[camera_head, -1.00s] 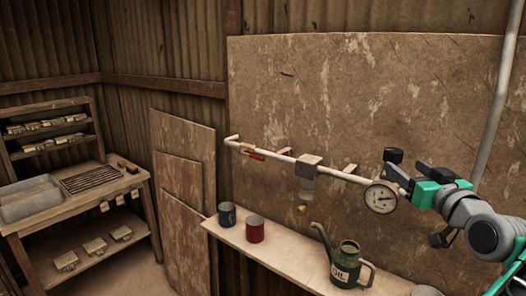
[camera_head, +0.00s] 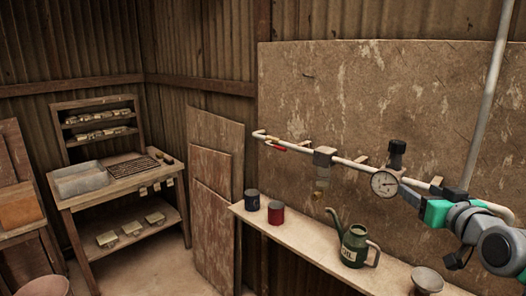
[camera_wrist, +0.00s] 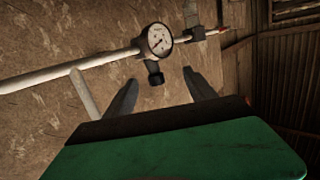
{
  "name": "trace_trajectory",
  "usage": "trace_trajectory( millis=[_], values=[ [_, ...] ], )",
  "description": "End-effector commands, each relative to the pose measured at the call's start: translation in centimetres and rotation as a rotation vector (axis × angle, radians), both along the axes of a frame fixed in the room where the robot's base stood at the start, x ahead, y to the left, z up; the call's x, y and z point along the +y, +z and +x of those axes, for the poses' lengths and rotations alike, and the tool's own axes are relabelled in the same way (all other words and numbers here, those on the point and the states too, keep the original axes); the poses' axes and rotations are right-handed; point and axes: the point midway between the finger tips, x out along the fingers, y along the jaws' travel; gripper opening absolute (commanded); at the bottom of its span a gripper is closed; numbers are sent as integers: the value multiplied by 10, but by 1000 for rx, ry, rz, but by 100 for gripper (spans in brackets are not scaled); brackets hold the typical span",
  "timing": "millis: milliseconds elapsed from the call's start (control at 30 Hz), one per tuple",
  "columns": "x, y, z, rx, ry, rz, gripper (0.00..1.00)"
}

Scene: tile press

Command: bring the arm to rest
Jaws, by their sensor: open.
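My gripper (camera_head: 421,193) is at the right in the head view, with its green body beside the pipe's right part. It is open and empty. In the wrist view its two dark fingers (camera_wrist: 161,92) stand apart with nothing between them. A white pipe (camera_head: 348,162) runs along the wall board and carries a round dial gauge (camera_head: 384,183) and a black knob (camera_head: 397,148). In the wrist view the gauge (camera_wrist: 159,39) and the knob (camera_wrist: 156,79) appear beyond the fingers, apart from them. Part of the pipe behind my gripper is hidden.
A narrow shelf (camera_head: 310,239) below holds a dark mug (camera_head: 252,199), a red mug (camera_head: 276,213), a green oil can (camera_head: 355,247) and a funnel (camera_head: 427,281). A wooden rack (camera_head: 112,190) with a grey tray stands at the left. A red-handled valve (camera_head: 277,147) sits on the pipe's left part.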

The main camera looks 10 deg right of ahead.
Motion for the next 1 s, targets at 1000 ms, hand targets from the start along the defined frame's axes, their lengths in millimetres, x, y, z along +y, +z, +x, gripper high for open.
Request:
trace_trajectory(
  millis=[1000],
  values=[
    [289,-268,-127,1125,155,44,65]
  ],
)
